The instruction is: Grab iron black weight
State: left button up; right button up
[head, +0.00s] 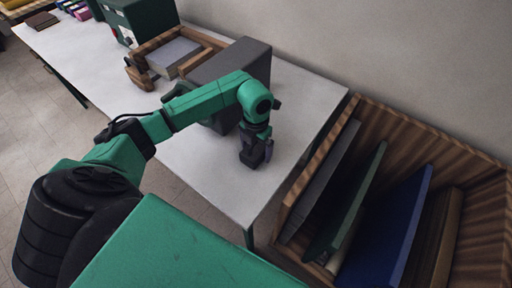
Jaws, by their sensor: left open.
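My left arm reaches across the white table (197,163) from the left. Its dark gripper (255,160) points down over the table's right part, close to the top. It is open; the gap between its fingers is hard to make out. A large dark grey block (245,60) stands on the table just behind my forearm, which hides part of it. I cannot tell whether this block is the iron black weight. No other black weight shows clearly, and anything small between the dark fingers would be hidden. My right gripper is not in view.
A wooden crate (376,112) with several upright boards or books stands right of the table. A wooden tray (150,44) holding a grey block and a green machine (140,17) stand farther left. The tabletop's front right is clear. A wall runs behind.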

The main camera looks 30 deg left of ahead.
pick_arm(q)
grip_shut()
jog(key=shift+w+r, duration=0.1)
jog(key=shift+w, duration=0.05)
